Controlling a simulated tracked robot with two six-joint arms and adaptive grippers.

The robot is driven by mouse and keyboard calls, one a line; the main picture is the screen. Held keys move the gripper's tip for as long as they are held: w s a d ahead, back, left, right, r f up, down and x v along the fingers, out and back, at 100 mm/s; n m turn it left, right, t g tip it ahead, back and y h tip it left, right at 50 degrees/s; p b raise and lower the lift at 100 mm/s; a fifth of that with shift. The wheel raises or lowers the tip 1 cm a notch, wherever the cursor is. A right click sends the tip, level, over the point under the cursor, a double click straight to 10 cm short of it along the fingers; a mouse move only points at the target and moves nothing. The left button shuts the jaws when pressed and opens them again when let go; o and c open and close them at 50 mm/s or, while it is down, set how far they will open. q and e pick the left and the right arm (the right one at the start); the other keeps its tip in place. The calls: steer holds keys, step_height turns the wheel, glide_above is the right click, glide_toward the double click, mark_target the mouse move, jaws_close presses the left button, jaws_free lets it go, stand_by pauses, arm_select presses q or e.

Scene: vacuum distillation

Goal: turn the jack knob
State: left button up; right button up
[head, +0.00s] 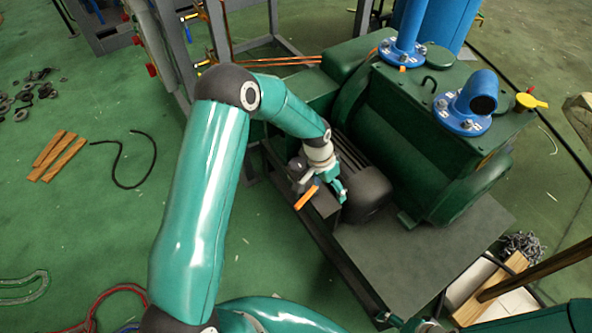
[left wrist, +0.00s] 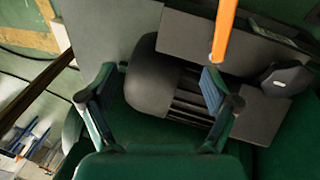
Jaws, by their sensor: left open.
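A dark lobed knob (left wrist: 287,78), which looks like the jack knob, sits at the right of the left wrist view beside a dark grey box-like beam (left wrist: 192,38). An orange bar (left wrist: 224,30) stands out near it; the bar also shows in the head view (head: 307,197). My left gripper (left wrist: 158,76) is open and empty, its fingers on either side of a black ribbed motor end (left wrist: 155,75). The knob lies outside the fingers, past the right one. In the head view my left gripper (head: 340,188) is beside the motor. Teal and grey parts at the bottom edge may be my right gripper (head: 410,323), mostly cut off.
A big green pump (head: 430,130) with blue flanged pipes stands right of my left arm. A grey plate (head: 420,250) lies in front of it. Wooden strips (head: 57,155) and a black hose (head: 135,165) lie on the green floor at left, with free floor between.

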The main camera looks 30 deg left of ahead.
arm_select(q)
steer(key=w+a+r+m+y+b, duration=0.1)
steer(key=w+a+r+y+b, duration=0.1)
steer(key=w+a+r+b, duration=0.35)
step_height(320, 180, up, 6)
steer(key=f+b, duration=0.1)
steer(key=b, duration=0.1)
glide_above(298, 162)
steer(key=shift+m+g+y, duration=0.3)
steer(key=shift+m+y, duration=0.1)
step_height(298, 162, down, 16)
steer(key=b, duration=0.3)
steer(key=shift+d, duration=0.1)
arm_select(e)
step_height(298, 162, down, 13)
steer(key=shift+r, duration=0.1)
arm_select(q)
steer(key=shift+r, duration=0.1)
steer(key=c, duration=1)
steer(key=shift+a, duration=0.4)
steer(key=shift+c, duration=0.7)
steer(key=shift+d, duration=0.2)
arm_select(e)
steer(key=shift+d, duration=0.1)
